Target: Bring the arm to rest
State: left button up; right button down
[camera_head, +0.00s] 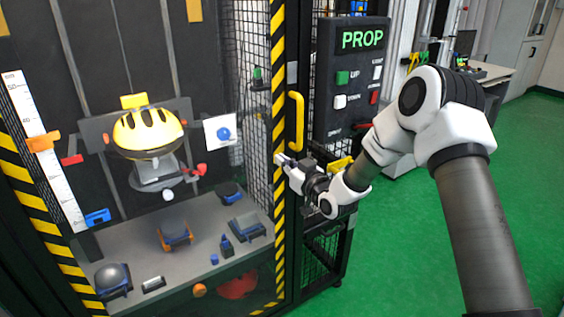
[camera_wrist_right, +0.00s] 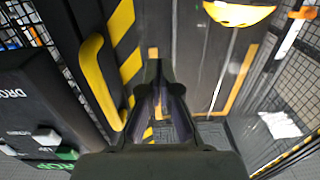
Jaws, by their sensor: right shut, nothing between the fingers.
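My right arm comes in from the right in the head view and reaches left across the front of the drop tower. My right gripper (camera_head: 284,162) is shut and empty, close to the yellow-and-black striped post (camera_head: 278,110), below the yellow handle (camera_head: 296,122). I cannot tell whether its tips touch the post. In the right wrist view the gripper (camera_wrist_right: 160,80) points towards the tower, with the yellow handle (camera_wrist_right: 100,82) to its left. My left gripper is not in view.
A control box (camera_head: 350,85) with a green display hangs right of the handle. Inside the tower a yellow helmet (camera_head: 148,132) sits on a mount above a grey floor (camera_head: 180,215) with several small items. Green floor (camera_head: 410,235) is clear at the right.

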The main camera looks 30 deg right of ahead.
jog(key=s+d, duration=0.1)
jog(key=s, duration=0.7)
jog(key=s+a+f+n+g, duration=0.1)
jog(key=s+a+f+g, duration=0.25)
jog(key=f, duration=0.45)
jog(key=s+a+f+g+y+p, duration=0.15)
jog(key=s+a+f, duration=0.25)
jog(key=f, duration=0.5)
jog(key=s+a+f+n+g+h, duration=0.1)
jog(key=s+a+f+g, duration=0.3)
jog(key=f, duration=0.4)
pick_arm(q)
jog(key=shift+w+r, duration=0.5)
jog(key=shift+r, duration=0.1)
pick_arm(e)
jog(key=s+f+m+g+h, duration=0.1)
jog(key=s+f+g, duration=0.3)
jog(key=s, duration=0.8)
jog(key=s+f+m+g+h, duration=0.1)
jog(key=s+f+m+g, duration=0.2)
jog(key=s, duration=0.8)
notch_tip(320, 180, down, 2)
jog(key=shift+s+f+g+h, duration=0.1)
jog(key=shift+s+g+h, duration=0.25)
jog(key=shift+g, duration=0.55)
